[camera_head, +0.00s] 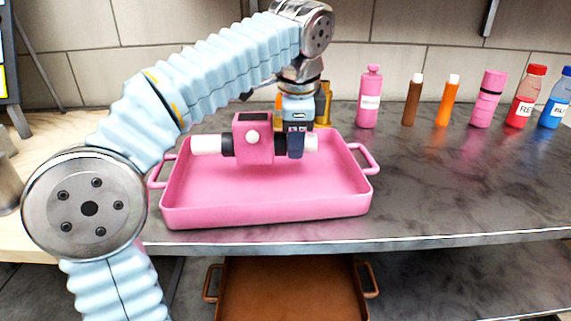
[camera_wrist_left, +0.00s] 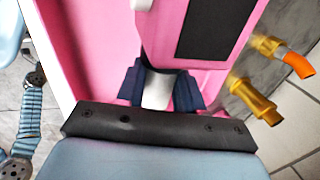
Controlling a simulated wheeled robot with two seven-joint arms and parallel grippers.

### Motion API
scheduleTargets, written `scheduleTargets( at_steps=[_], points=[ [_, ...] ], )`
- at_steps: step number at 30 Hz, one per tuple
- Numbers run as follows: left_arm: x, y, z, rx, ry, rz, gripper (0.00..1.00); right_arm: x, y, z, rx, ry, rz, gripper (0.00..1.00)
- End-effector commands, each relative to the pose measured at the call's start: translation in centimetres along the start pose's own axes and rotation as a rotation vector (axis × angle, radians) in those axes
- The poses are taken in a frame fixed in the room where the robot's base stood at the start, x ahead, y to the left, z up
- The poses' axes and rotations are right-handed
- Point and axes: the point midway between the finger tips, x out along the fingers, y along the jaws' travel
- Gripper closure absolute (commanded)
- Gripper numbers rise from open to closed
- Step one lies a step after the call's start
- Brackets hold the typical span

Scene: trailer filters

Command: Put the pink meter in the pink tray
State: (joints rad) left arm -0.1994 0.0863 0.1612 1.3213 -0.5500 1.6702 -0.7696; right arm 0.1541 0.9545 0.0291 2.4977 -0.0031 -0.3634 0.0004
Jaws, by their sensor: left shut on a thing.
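The pink meter (camera_head: 256,140) is a pink box with a dark top panel, a white round knob and white pipe ends on both sides. It shows over the pink tray (camera_head: 265,214) in the head view; I cannot tell whether it touches the tray floor. My left gripper (camera_head: 296,152) points down and is shut on the meter's right pipe end. In the left wrist view its fingers (camera_wrist_left: 160,92) close on the white pipe, with the meter's pink body and dark panel (camera_wrist_left: 210,28) just beyond. My right gripper is not in view.
A pink bottle (camera_head: 369,98), brown and orange tubes (camera_head: 447,102), a pink container (camera_head: 487,100) and red and blue bottles (camera_head: 525,97) stand along the back right. A brass fitting (camera_head: 324,104) is behind the tray. A brown tray (camera_head: 290,290) is below.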

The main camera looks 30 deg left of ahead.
Motion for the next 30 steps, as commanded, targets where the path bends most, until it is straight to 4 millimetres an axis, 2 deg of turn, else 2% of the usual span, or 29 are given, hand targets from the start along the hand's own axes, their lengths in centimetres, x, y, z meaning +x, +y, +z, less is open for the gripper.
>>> scheduleTargets(
  at_steps=[1, 8, 13, 25, 26, 30],
  points=[
    [0.8, -0.2, 0.4, -0.002, 0.001, -0.001, 1.0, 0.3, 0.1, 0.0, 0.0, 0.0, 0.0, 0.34],
    [2.9, -0.9, 1.3, -0.002, 0.0, -0.001, 1.0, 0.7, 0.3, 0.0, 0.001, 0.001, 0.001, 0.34],
    [5.4, -0.2, 1.4, 0.001, 0.0, -0.001, 1.0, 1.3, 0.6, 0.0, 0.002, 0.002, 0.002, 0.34],
    [6.0, -0.1, 1.3, 0.0, 0.001, -0.001, 1.0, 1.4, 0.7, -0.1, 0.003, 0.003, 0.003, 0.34],
    [6.1, 0.0, 1.3, 0.0, 0.001, -0.001, 0.62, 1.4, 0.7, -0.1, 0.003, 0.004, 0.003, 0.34],
    [6.0, -0.1, 1.3, 0.0, 0.001, -0.001, 0.41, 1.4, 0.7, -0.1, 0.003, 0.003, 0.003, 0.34]
  ],
)
